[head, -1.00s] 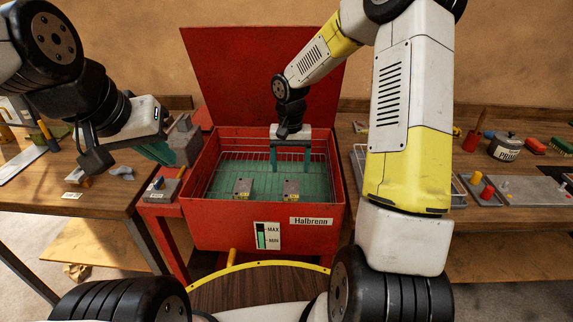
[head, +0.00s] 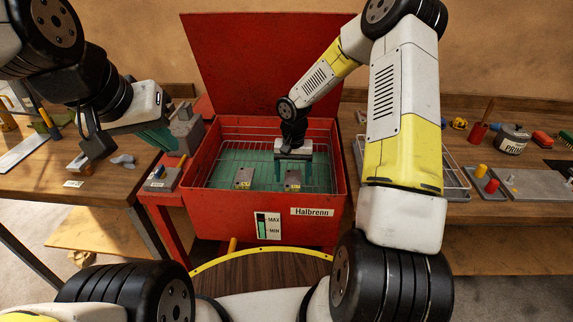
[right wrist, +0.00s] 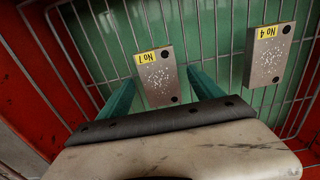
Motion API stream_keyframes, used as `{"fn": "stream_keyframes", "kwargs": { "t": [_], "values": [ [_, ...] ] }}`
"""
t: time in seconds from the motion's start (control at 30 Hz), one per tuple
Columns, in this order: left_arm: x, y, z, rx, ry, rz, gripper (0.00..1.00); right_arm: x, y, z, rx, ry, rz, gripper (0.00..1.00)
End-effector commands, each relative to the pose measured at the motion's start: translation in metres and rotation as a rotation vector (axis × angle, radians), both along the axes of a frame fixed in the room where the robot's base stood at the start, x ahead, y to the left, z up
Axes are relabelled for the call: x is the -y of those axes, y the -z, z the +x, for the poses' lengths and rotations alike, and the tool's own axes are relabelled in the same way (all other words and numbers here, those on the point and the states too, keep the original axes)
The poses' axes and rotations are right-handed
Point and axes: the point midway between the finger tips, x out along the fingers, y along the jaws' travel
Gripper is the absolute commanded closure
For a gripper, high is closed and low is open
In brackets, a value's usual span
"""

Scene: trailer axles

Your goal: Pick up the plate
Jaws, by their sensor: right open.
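Two grey plates with yellow labels lie on a wire rack inside the red tank (head: 215,208). The right plate, labelled No 7 (head: 292,180), also shows in the right wrist view (right wrist: 158,75). The left plate, No 4 (head: 243,178), also shows in the right wrist view (right wrist: 269,54).
The tank's lid (head: 265,70) stands raised behind it. The tank walls and wire rack surround the plates. The left bench (head: 115,192) holds tools and a grey block. The right bench holds a wire tray (head: 458,185), a labelled pot (head: 512,138) and small parts.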

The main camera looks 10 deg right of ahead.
Motion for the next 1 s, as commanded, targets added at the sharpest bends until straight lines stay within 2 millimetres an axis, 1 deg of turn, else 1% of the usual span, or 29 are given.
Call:
{"fn": "stream_keyframes", "kwargs": {
  "t": [0.03, 0.1, 0.17, 0.2, 0.27, 0.3, 0.37, 0.4, 0.43, 0.8, 0.87, 0.97, 1.0],
  "values": [
    [0.000, 0.000, 0.000, 0.000, 0.000, 0.000, 1.00, 0.000, 0.000, 0.000, 0.000, 0.000, 0.000, 0.25],
    [0.000, 0.000, 0.000, 0.000, 0.000, 0.000, 1.00, 0.000, 0.000, 0.000, 0.000, 0.000, 0.000, 0.38],
    [0.000, 0.000, 0.000, 0.000, 0.000, 0.000, 1.00, 0.000, 0.000, 0.000, 0.000, 0.000, 0.000, 0.50],
    [0.000, 0.000, 0.000, 0.000, 0.000, 0.000, 1.00, 0.000, 0.000, 0.000, 0.000, 0.000, 0.000, 0.58],
    [0.000, 0.000, 0.000, 0.000, 0.000, 0.000, 1.00, 0.000, 0.000, 0.000, 0.000, 0.000, 0.000, 0.70],
    [0.000, 0.000, 0.000, 0.000, 0.000, 0.000, 1.00, 0.000, 0.000, 0.000, 0.000, 0.000, 0.000, 0.78],
    [0.000, 0.000, 0.000, 0.000, 0.000, 0.000, 1.00, 0.000, -0.001, 0.000, 0.000, 0.000, 0.000, 0.89],
    [0.000, 0.000, 0.000, 0.000, 0.000, 0.000, 1.00, 0.000, -0.001, 0.000, 0.000, 0.000, 0.000, 0.97],
    [0.000, 0.000, 0.000, 0.000, 0.000, 0.000, 1.00, 0.000, -0.001, 0.000, 0.000, 0.000, 0.000, 1.00],
    [0.000, 0.000, 0.000, 0.000, 0.000, 0.000, 1.00, 0.000, -0.004, 0.001, 0.003, 0.000, -0.001, 1.00],
    [0.000, 0.000, 0.000, 0.000, 0.000, 0.000, 1.00, 0.000, -0.009, 0.002, 0.005, 0.000, -0.001, 1.00],
    [0.000, 0.000, 0.000, 0.000, 0.000, 0.000, 1.00, 0.000, -0.024, 0.002, 0.007, 0.000, 0.000, 1.00],
    [0.000, 0.000, 0.000, 0.000, 0.000, 0.000, 1.00, 0.000, -0.032, 0.002, 0.007, 0.001, 0.000, 1.00]
  ]
}}
